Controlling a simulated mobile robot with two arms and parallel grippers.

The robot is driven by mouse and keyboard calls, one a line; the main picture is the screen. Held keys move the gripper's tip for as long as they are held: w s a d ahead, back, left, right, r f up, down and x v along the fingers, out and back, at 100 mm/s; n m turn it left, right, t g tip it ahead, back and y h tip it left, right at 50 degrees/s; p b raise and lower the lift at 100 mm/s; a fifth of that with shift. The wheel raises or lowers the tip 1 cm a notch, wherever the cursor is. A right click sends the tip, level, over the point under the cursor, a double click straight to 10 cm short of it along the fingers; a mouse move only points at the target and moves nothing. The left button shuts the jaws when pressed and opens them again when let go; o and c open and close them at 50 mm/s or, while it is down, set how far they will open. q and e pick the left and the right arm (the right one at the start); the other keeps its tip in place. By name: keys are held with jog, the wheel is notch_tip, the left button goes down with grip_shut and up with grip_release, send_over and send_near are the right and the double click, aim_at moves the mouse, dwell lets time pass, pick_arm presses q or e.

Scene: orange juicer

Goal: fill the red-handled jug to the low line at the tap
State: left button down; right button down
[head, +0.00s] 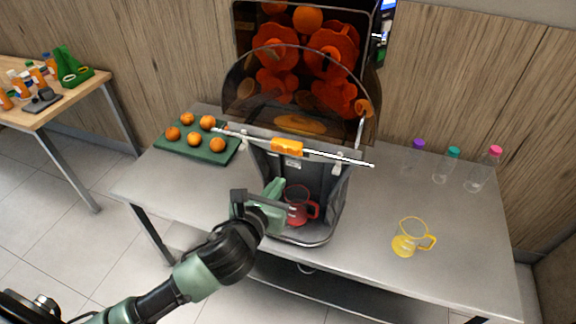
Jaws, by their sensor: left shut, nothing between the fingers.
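The red-handled jug (298,206) stands upright in the bay of the orange juicer (344,192), under the orange tap (287,147). Its handle points right. My left gripper (272,191) is shut and empty at the left front of the bay, its fingers up beside the jug and below the tap. I cannot tell whether it touches the tap or the jug. The jug's left side is partly hidden by the gripper. The fill lines and the level in the jug are too small to make out. My right gripper is not in view.
A yellow-handled jug (408,243) stands on the metal table (375,215) at right. Several clear bottles (443,168) with coloured caps stand at back right. A green tray (170,152) of oranges lies left of the juicer. A wooden table (55,105) with small bottles is far left.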

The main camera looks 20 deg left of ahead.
aim_at(292, 161)
pick_arm(q)
jog(key=x, duration=0.2)
jog(key=p+x, duration=0.1)
jog(key=x, duration=0.2)
jog(key=r+x, duration=0.1)
jog(key=x, duration=0.1)
jog(key=shift+w+f, duration=0.1)
jog(key=shift+w, duration=0.35)
jog(key=f+t+b, duration=0.1)
jog(key=b, duration=0.2)
jog(key=shift+w+f+b, duration=0.15)
jog(key=shift+w+b, duration=0.2)
jog(key=shift+w, duration=0.05)
jog(key=shift+r+p, duration=0.55)
jog(key=shift+r, duration=0.1)
dwell(5.5)
